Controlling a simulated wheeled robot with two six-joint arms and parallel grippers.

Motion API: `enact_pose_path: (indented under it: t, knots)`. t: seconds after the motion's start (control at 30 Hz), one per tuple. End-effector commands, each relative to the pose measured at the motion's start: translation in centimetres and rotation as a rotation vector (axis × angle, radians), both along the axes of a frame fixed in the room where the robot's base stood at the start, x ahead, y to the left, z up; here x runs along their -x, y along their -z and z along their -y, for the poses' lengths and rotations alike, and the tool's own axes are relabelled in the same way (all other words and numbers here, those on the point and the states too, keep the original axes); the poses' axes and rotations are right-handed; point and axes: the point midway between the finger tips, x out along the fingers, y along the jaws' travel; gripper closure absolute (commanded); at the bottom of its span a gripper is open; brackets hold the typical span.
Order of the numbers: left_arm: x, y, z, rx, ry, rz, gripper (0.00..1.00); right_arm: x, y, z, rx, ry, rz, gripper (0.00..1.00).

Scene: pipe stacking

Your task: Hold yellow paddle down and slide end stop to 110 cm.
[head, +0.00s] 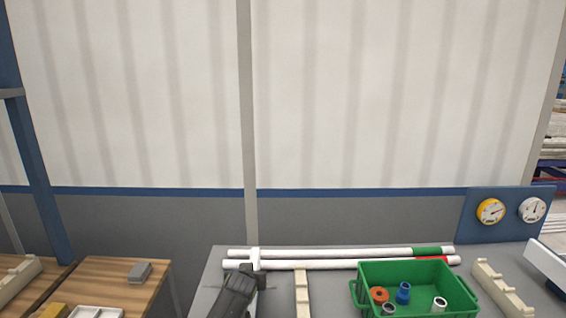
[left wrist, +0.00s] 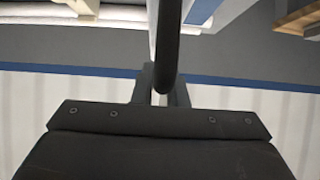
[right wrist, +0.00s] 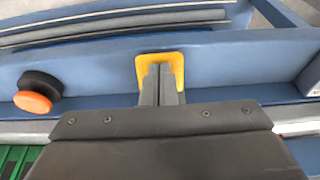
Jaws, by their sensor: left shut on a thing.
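In the left wrist view my left gripper (left wrist: 162,92) is shut on a dark rod (left wrist: 167,40) that runs up out of the top of the picture. I cannot tell what this rod belongs to. In the head view the dark end of my left arm rises at the table's left side, close to the white pipes. In the right wrist view the yellow paddle (right wrist: 178,58) sits on a blue beam. My right gripper (right wrist: 160,72) is in front of it, fingers together, seemingly touching it. I do not make out the end stop or a 110 cm mark.
Two white pipes (head: 340,252) lie along the grey table's back. A green crate (head: 455,300) with small fittings stands front right, beside cream racks (head: 500,290). Two gauges (head: 491,211) stand back right. An orange-topped black button (right wrist: 34,101) is left of the paddle.

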Motion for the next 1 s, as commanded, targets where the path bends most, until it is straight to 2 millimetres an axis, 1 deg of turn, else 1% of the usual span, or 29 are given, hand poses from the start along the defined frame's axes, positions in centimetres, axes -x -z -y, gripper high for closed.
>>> enact_pose_path:
  t: [0.03,0.23,1.0]
  knots:
    - [0.0,0.1,0.0,0.000,0.000,0.000,1.00,0.4,0.4,0.1,0.001,0.000,-0.011,1.00]
    - [0.0,0.1,-0.3,0.001,-0.001,0.000,1.00,0.4,0.4,0.1,0.001,0.001,-0.012,1.00]
    - [0.0,0.1,-4.3,-0.002,-0.003,-0.001,1.00,0.4,0.5,0.2,0.003,0.001,-0.012,1.00]
